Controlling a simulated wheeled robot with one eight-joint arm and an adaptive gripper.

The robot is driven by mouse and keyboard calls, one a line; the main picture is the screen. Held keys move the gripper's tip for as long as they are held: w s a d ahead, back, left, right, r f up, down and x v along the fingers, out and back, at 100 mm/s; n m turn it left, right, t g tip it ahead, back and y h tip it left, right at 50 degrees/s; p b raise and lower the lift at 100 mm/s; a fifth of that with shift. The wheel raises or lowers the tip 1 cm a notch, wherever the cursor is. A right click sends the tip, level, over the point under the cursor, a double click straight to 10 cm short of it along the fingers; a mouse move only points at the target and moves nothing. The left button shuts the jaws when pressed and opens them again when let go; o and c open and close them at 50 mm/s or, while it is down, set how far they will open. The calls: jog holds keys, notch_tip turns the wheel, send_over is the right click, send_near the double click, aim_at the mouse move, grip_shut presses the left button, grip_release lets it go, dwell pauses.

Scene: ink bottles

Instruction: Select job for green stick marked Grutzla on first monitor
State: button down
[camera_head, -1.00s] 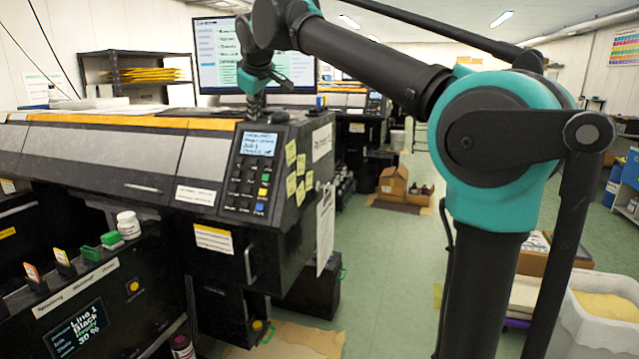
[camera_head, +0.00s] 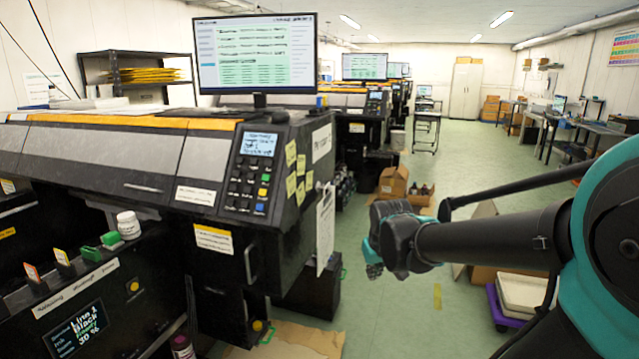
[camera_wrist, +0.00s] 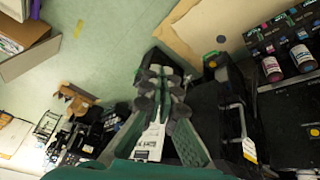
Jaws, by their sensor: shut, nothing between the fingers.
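The first monitor (camera_head: 255,54) stands on the nearest printer in the head view. Its lit screen shows rows of small text and a green panel; I cannot read the words. My gripper (camera_head: 374,270) is shut and empty, over the aisle right of the printer, well away from the monitor. The wrist view shows its closed fingers (camera_wrist: 163,95) pointing downward.
The printer's button panel (camera_head: 254,172) has a small lit display. A white bottle (camera_head: 129,225) stands beside the sticks. The ledge screen (camera_head: 76,328) reads Line 1 Black. Cardboard boxes (camera_head: 393,182) sit on the floor.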

jog(key=s+d+f+m+g, duration=0.1)
jog(key=s+d+f, duration=0.3)
jog(key=s+f, duration=0.6)
jog(key=s+m, duration=0.1)
jog(key=s, duration=0.1)
jog(key=shift+s+d+f+m, duration=0.2)
jog(key=shift+s+d+m, duration=0.05)
jog(key=shift+s+m, duration=0.05)
